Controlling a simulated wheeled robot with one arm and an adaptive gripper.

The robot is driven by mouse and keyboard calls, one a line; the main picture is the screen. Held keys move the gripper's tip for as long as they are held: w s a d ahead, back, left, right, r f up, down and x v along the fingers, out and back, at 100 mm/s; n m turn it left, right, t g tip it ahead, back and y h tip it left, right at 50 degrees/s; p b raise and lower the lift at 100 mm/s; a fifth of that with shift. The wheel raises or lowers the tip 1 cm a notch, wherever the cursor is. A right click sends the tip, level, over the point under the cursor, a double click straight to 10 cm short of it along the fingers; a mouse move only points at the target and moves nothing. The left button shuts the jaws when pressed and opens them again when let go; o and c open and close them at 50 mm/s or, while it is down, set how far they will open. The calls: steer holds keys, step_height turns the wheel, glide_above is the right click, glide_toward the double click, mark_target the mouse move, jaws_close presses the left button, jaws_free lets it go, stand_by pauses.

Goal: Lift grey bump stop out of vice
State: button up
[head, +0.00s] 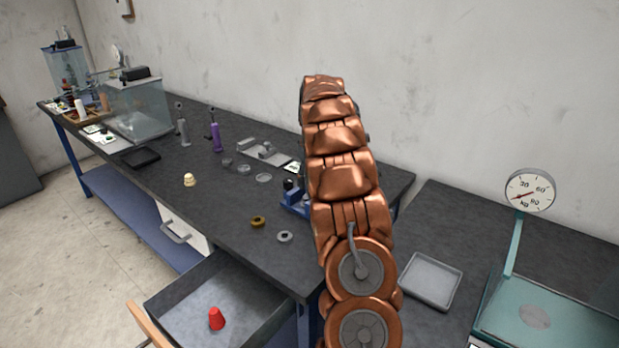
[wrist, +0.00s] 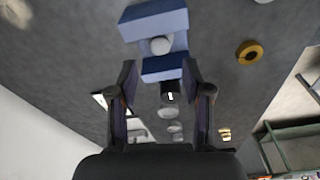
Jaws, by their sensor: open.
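The blue vice (wrist: 150,22) shows in the wrist view, at the top centre. A light grey rounded piece, which looks like the grey bump stop (wrist: 161,46), sits between its two blue jaws. My gripper (wrist: 160,72) is open, with one finger on each side of the vice's near end. Nothing is held between the fingers. In the head view the vice (head: 292,207) is partly hidden behind my copper arm, and my gripper cannot be made out there. The bump stop cannot be told clearly in that view.
A brass ring (head: 258,222) and a grey ring (head: 285,237) lie near the vice. A cream bump stop (head: 189,180) stands further left. An open drawer (head: 165,306) holds a red cone (head: 216,318). A grey tray (head: 431,281) and a scale (head: 530,190) are at the right.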

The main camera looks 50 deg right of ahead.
mark_target(306, 195)
steer(key=shift+w+f+p, duration=0.25)
steer(key=shift+f+p, duration=0.3)
steer(key=shift+f, duration=1.4)
steer(key=shift+w+f+p, duration=0.2)
steer(key=shift+f+p, duration=0.35)
steer(key=shift+f, duration=1.35)
steer(key=c, duration=0.8)
steer(key=shift+w, duration=0.2)
steer(key=shift+r, duration=0.1)
steer(key=shift+r, duration=3.45)
